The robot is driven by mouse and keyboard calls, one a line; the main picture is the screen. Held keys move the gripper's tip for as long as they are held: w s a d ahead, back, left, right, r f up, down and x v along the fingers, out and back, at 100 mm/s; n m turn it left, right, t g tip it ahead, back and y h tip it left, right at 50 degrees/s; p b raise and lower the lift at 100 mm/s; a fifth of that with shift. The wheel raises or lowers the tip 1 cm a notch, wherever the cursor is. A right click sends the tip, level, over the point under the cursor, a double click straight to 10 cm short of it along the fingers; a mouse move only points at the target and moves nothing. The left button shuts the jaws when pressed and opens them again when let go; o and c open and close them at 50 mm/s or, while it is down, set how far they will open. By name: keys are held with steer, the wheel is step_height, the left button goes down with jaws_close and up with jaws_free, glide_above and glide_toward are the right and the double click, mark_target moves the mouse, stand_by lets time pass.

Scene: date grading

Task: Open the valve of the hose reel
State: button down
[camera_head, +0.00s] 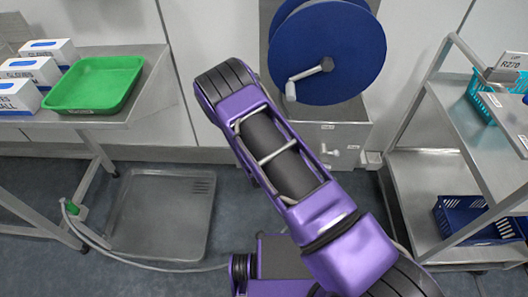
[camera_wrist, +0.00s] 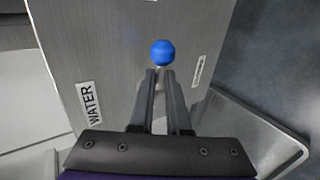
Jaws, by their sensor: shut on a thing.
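The hose reel (camera_head: 327,53) is a big blue disc with a grey crank, above a grey metal cabinet in the head view. In the wrist view, a blue ball knob (camera_wrist: 162,52), which I take for the end of the valve handle, stands out from a brushed metal panel (camera_wrist: 120,60) with a WATER label (camera_wrist: 89,105). My gripper (camera_wrist: 160,75) is shut on the handle at the knob, with the fingertips close on both sides just below the ball. In the head view my arm hides the gripper and the knob.
A green tray (camera_head: 68,108) and white boxes (camera_head: 50,50) sit on the left table. A shallow metal tray (camera_head: 160,245) lies on the floor, with a hose beside it. A metal shelf trolley (camera_head: 410,165) holding blue and teal crates stands at the right.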

steer(key=shift+w+r, duration=0.1)
stand_by(0.3)
steer(key=c, duration=0.9)
jaws_free()
steer(key=p+v, duration=0.2)
steer(key=v, duration=1.5)
steer(key=shift+s, duration=0.25)
steer(key=shift+a, duration=0.1)
